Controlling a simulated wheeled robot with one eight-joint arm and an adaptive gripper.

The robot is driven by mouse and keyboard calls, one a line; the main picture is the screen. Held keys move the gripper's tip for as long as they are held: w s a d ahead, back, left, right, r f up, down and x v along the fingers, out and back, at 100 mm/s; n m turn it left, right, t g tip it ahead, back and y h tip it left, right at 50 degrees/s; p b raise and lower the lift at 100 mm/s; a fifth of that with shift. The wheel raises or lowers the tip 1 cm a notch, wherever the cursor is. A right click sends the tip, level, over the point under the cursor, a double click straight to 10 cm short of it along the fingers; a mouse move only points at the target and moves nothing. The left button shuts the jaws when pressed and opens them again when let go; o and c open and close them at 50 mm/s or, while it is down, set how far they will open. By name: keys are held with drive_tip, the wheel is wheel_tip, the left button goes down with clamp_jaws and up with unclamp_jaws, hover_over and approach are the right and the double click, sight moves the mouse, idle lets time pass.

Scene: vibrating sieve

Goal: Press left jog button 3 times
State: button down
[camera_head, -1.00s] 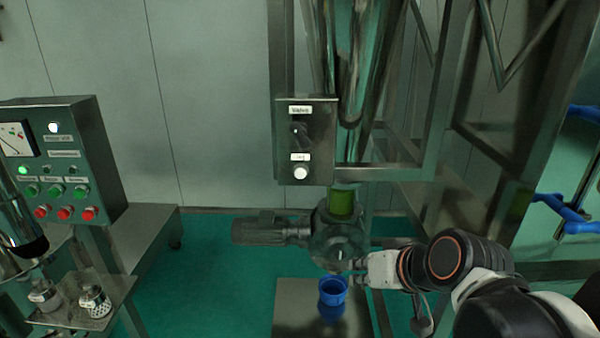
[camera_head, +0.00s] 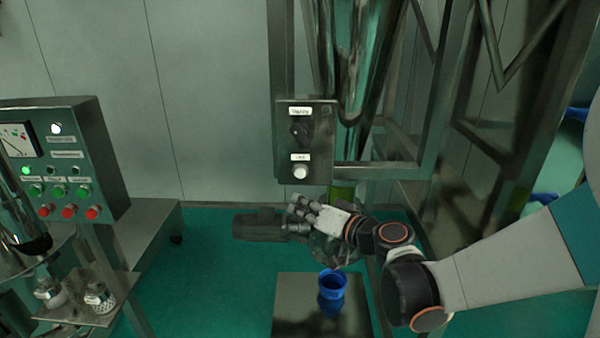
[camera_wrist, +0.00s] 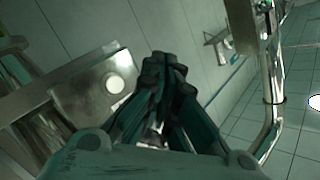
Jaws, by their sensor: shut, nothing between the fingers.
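The left jog button is a round white button (camera_head: 300,172) under a small label on the grey control box (camera_head: 284,140), below the dark valve knob (camera_head: 299,131). In the wrist view a round white button (camera_wrist: 115,84) shows on a metal panel left of the fingers. My gripper (camera_head: 291,213) is shut and empty. In the head view it appears below the control box, apart from the button, with its fingertips pointing left. In the wrist view the closed fingers (camera_wrist: 163,68) point up the picture, to the right of the button.
A blue cup (camera_head: 332,282) stands on a metal platform (camera_head: 290,297) below my arm. A motor (camera_head: 258,227) sits behind the gripper. A panel with a gauge, lights and buttons (camera_head: 112,150) is at left. Metal frame posts (camera_head: 437,120) stand at right.

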drive_tip(key=w, duration=0.8)
drive_tip(key=shift+w+d, duration=0.15)
drive_tip(key=shift+w, duration=0.25)
idle(1.5)
drive_tip(key=shift+w, duration=0.4)
drive_tip(key=shift+w, duration=0.5)
idle(0.6)
drive_tip(key=shift+s+b, duration=0.2)
drive_tip(key=shift+b, duration=0.1)
drive_tip(key=shift+s, duration=0.75)
drive_tip(key=shift+s, duration=2.5)
